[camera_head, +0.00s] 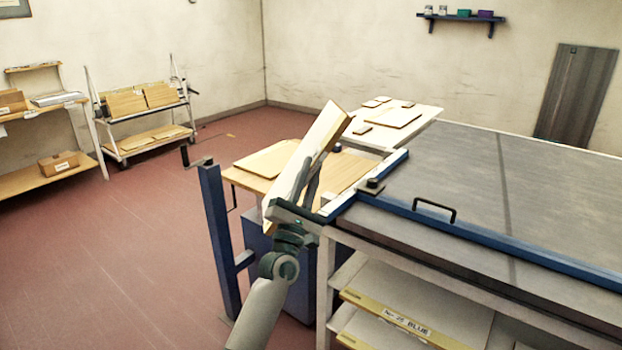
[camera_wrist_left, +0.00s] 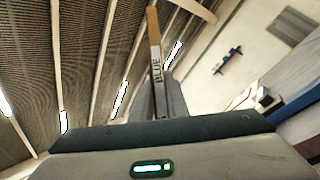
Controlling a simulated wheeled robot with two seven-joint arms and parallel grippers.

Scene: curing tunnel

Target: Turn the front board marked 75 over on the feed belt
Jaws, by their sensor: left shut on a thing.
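My left gripper (camera_head: 308,188) is shut on a board (camera_head: 300,165), which it holds up in the air, steeply tilted, with a pale face to the left and a wood-coloured edge. In the left wrist view the board (camera_wrist_left: 154,45) shows edge-on between the fingers, with a label reading BLUE; its number is not legible. The wide grey surface with a seam, apparently the feed belt (camera_head: 450,180), lies to the right of the gripper. No board lies on its visible part. My right gripper is not in view.
A blue rail (camera_head: 480,236) with a black handle (camera_head: 434,207) edges the grey surface. A wooden table (camera_head: 345,172) with a flat board (camera_head: 277,157) stands behind the gripper. A blue crank post (camera_head: 215,235) stands left. A shelf below holds a board labelled BLUE (camera_head: 430,300).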

